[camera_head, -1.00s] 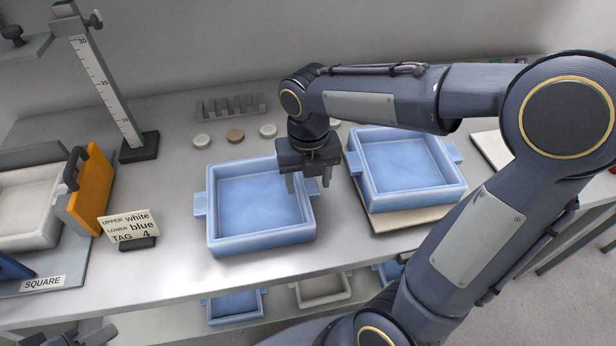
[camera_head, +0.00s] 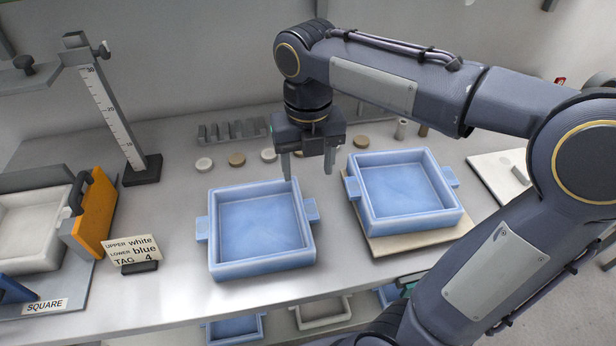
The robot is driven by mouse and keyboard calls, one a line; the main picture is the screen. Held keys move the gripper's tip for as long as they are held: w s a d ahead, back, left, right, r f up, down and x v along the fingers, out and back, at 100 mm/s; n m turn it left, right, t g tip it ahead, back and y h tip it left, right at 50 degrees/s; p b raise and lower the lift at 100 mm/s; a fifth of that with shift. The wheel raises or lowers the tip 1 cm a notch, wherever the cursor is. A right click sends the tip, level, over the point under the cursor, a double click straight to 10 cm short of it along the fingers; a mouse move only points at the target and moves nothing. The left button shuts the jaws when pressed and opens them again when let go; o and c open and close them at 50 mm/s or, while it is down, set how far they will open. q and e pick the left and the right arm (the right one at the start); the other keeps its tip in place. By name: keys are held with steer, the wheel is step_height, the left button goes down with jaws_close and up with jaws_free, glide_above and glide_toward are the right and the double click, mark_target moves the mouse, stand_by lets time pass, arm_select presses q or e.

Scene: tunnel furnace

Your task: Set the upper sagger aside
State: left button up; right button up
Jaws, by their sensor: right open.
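One blue sagger (camera_head: 262,268) lies flat on the bench, left of centre, empty, with a lug on each side. A second blue sagger (camera_head: 415,222) sits on a beige board (camera_head: 440,238) to its right and is also empty. No sagger is stacked on another there. My right gripper (camera_head: 307,174) is open and empty, raised above the back right corner of the left blue sagger, near its right lug. It appears clear of both saggers. My left gripper is not in view.
A card (camera_head: 130,249) reads upper white, lower blue, tag 4. At left are a white sagger (camera_head: 30,225), an orange plate (camera_head: 95,213) and a ruler stand (camera_head: 142,170). Several small discs and a grey rack (camera_head: 232,131) lie behind. More saggers (camera_head: 235,330) show below the bench.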

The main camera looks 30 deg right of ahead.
steer(key=s+f+m+t+y, duration=0.2)
steer(key=s+f+m, duration=0.2)
steer(key=m, duration=1.3)
steer(key=s+f+m+t+y, duration=0.1)
steer(key=s+f+m+t, duration=0.2)
steer(key=s+m, duration=0.6)
steer(key=shift+s+a+f+m+t+y, duration=0.15)
steer(key=shift+a+f+m+t+y, duration=0.25)
steer(key=shift+m, duration=3.9)
steer(key=shift+r, duration=0.1)
